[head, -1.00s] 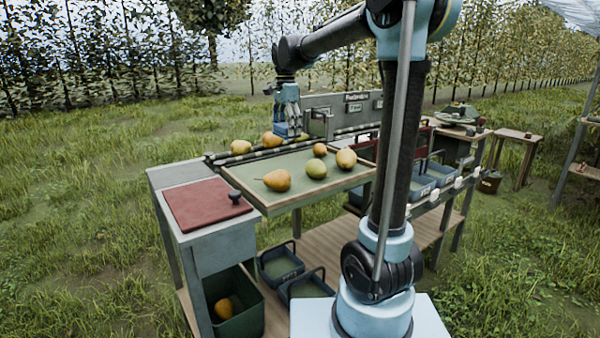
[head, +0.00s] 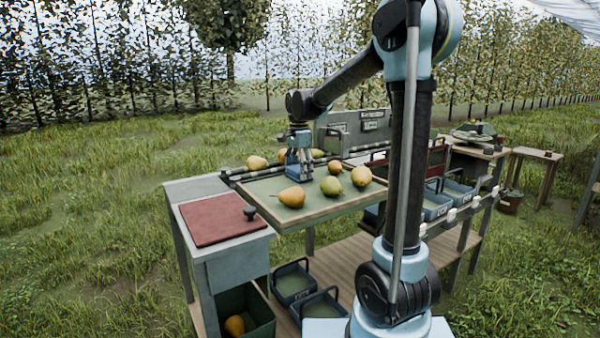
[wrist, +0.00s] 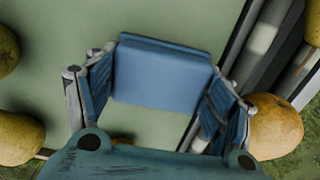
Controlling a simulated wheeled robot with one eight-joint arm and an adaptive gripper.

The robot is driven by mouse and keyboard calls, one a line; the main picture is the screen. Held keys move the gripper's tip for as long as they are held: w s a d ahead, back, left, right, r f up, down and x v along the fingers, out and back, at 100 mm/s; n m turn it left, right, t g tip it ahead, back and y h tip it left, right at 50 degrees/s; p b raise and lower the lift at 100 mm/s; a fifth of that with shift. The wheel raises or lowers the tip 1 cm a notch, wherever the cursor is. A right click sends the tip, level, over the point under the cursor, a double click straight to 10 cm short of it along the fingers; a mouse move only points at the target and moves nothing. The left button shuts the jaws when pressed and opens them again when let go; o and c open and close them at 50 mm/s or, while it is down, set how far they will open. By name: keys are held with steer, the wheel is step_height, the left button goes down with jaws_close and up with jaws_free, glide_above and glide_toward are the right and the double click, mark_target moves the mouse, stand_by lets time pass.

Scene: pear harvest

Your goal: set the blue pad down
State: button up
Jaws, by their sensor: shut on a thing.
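The blue pad (wrist: 163,75) is a smooth blue block held between the two fingers of my gripper (wrist: 160,85) in the wrist view. The fingers press on its left and right sides. In the head view my gripper (head: 300,172) points down over the back part of the green sorting tray (head: 266,186), among the pears. The pad is hard to tell from the blue fingers there. In the wrist view the green tray surface (wrist: 60,35) lies below the pad. I cannot tell whether the pad touches it.
Pears lie close by: one at the front left (head: 292,197), one to the right (head: 331,186) and one farther right (head: 361,176). A rail (head: 240,174) runs along the tray's back edge. A red lid (head: 212,220) lies on the cabinet at left.

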mark_target(299, 168)
steer(key=o, duration=1.1)
step_height(299, 168, up, 12)
stand_by(0.5)
